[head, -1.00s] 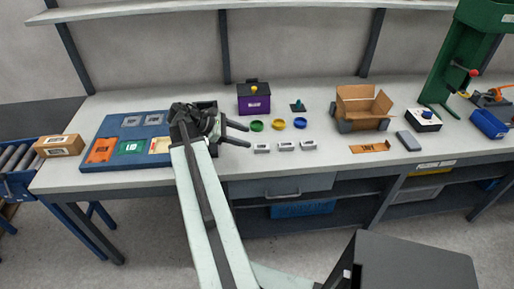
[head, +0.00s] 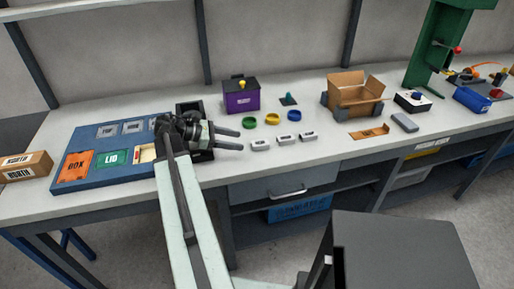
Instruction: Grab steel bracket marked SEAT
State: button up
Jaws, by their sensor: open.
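Three small grey steel brackets lie in a row on the bench: a left one (head: 261,144), a middle one (head: 284,141) and a right one (head: 308,137). Each has a pale label, but the words are too small to read, so I cannot tell which is marked SEAT. My gripper (head: 241,140) is open and empty, with its two fingers pointing right. Its fingertips are just left of the left bracket in the picture; I cannot tell their height above the bench.
Green, yellow and blue rings (head: 272,119) lie behind the brackets. A purple box (head: 241,97) and an open cardboard box (head: 355,95) stand farther back. A blue board (head: 67,184) with BOX and LID panels is at left. A dark tray (head: 190,107) is partly hidden by my arm.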

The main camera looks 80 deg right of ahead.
aim_at(255, 143)
jog(key=b+x, duration=0.2)
jog(key=x, duration=0.5)
jog(key=shift+s+d+f+b, duration=0.2)
jog(key=shift+b, duration=0.2)
jog(key=shift+r, duration=0.1)
grip_shut()
